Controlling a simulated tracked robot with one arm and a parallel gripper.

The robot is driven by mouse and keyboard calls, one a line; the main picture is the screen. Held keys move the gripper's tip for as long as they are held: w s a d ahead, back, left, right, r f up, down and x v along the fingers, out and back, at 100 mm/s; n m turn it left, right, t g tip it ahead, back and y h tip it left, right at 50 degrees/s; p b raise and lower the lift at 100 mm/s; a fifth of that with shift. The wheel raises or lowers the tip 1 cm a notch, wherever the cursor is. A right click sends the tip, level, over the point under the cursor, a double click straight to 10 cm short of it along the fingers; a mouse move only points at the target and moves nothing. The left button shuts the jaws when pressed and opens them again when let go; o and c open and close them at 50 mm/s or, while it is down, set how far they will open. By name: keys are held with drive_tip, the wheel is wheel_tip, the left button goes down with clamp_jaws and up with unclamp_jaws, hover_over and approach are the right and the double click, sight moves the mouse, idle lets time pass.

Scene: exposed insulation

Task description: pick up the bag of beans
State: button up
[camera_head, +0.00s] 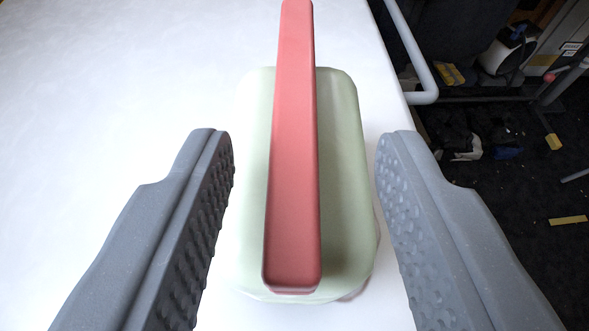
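A pale green, rounded, block-like thing (345,180) lies on the white table in the middle of the view. A long red bar (294,160) lies lengthwise along its top and reaches past its far end. I cannot tell for sure whether the green thing is the bag of beans; no label or beans show. My gripper (305,145) is open, with one grey, bumpy finger on each side of the green thing. A gap shows between the left finger and the green side. The right finger is close to the right side, and I cannot tell whether it touches.
The white table (110,90) is clear on the left. Its right edge runs close beside the green thing. A pale rail (415,60) stands beyond that edge, above a dark floor (510,215) with scattered clutter.

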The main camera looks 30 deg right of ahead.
sight(300, 166)
drive_tip(key=x, duration=0.3)
drive_tip(key=shift+w+f, duration=0.2)
drive_tip(key=shift+f, duration=0.05)
clamp_jaws()
idle(1.1)
